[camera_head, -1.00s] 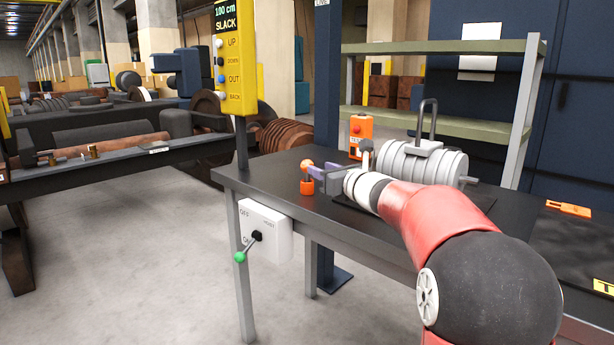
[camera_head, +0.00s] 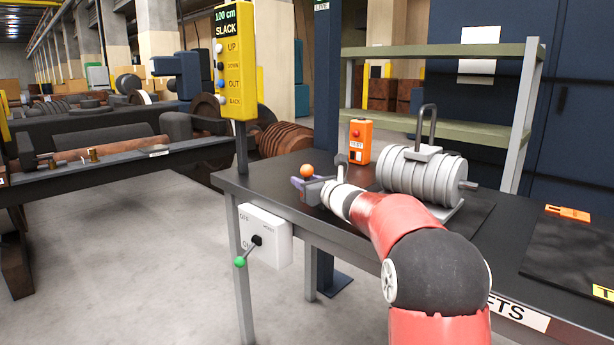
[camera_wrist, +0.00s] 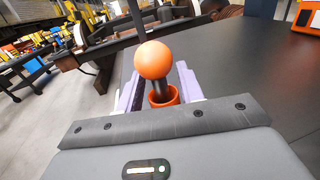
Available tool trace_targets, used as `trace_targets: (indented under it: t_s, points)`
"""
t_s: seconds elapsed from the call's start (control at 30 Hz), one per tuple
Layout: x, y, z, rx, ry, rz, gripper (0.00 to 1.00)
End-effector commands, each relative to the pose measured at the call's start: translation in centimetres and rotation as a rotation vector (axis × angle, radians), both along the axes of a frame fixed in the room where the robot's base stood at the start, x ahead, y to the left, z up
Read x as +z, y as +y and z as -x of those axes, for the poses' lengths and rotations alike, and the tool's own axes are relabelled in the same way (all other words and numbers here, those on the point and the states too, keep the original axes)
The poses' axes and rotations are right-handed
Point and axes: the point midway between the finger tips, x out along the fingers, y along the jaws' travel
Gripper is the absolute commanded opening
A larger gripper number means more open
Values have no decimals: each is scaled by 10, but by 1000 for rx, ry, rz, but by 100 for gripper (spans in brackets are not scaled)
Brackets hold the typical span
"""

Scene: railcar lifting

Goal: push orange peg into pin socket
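The orange peg has a round ball head (camera_head: 306,171) and a dark shaft. In the wrist view, the peg's ball (camera_wrist: 152,60) rises between my fingers. An orange cup-like ring (camera_wrist: 163,97) surrounds the shaft's lower part; I cannot tell whether it is the pin socket or part of the peg. My gripper (camera_head: 304,186) is low over the table's left end. In the wrist view, my gripper (camera_wrist: 159,80) has its purple fingers apart, on either side of the shaft and ring, with a visible gap at the left. The shaft's lower end is hidden.
The dark table (camera_head: 260,183) carries a grey ribbed cylinder (camera_head: 425,180) with a tall handle and an orange box (camera_head: 357,141). A white switch box (camera_head: 265,235) with a green-knobbed lever is on the front.

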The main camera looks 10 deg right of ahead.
Motion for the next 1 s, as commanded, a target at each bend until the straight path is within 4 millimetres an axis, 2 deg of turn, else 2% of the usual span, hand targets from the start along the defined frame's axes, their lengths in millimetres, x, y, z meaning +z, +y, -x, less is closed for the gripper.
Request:
trace_targets:
  t_s: [0.1, 0.37, 0.77, 0.87, 1.0]
  points:
    - [0, 0, 0, 0, 0, 0, 35]
    - [0, 0, 0, -1, 0, 0, 1]
    - [4, -1, 1, 0, -1, 0, 0]
    - [11, -1, 0, 0, -2, 0, 0]
    - [32, -1, 1, -2, -4, 1, 0]
